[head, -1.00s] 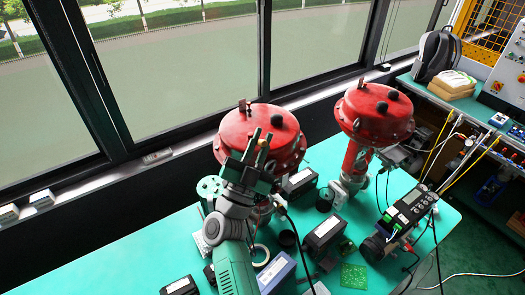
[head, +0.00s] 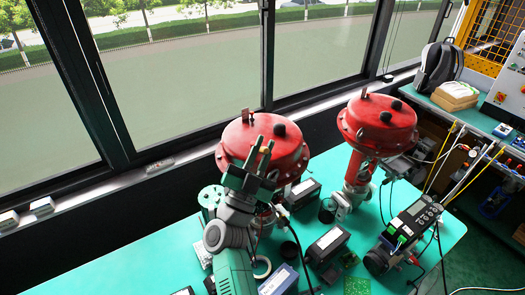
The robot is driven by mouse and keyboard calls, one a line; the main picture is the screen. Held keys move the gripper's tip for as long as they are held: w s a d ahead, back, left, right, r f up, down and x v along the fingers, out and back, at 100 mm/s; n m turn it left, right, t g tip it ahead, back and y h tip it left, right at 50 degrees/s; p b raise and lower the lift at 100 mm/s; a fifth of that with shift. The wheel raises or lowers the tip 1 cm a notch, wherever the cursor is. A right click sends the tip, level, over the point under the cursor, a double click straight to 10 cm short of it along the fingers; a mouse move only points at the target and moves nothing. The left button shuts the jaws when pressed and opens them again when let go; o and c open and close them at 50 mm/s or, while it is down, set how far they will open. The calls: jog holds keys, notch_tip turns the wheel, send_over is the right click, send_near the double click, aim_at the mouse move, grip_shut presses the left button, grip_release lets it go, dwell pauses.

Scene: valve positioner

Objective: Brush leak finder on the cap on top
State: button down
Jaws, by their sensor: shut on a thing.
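A red domed valve actuator (head: 236,141) stands left of centre, with a round black cap (head: 280,130) on its top. A second red actuator (head: 372,122) stands to its right, also with a black cap (head: 385,116) on top. My gripper (head: 263,148) points upward in front of the left actuator and covers part of its dome. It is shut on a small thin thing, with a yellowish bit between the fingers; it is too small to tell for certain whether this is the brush. I cannot tell how far the gripper is from the dome.
The green bench (head: 130,262) is clear at its left. Dark boxes (head: 327,243), a green circuit board (head: 356,286) and a black device (head: 405,232) with cables crowd its front and right. Windows stand behind. A backpack (head: 439,66) sits on another bench.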

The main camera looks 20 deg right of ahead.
jog(key=shift+w+f+b, duration=0.1)
jog(key=shift+w+b, duration=0.25)
jog(key=shift+b, duration=0.15)
jog(key=shift+d, duration=0.3)
dwell(0.4)
jog(key=shift+s+a+r+p, duration=0.1)
jog(key=shift+s+r+p, duration=0.2)
jog(key=shift+r+p, duration=0.25)
jog(key=s+r+p, duration=0.1)
jog(key=s+p, duration=0.1)
jog(key=p, duration=0.1)
jog(key=s+r+p, duration=0.1)
jog(key=s+p, duration=0.1)
jog(key=shift+s+a+r+p, duration=0.1)
jog(key=shift+a+r+p, duration=0.1)
jog(key=shift+p, duration=0.2)
dwell(0.5)
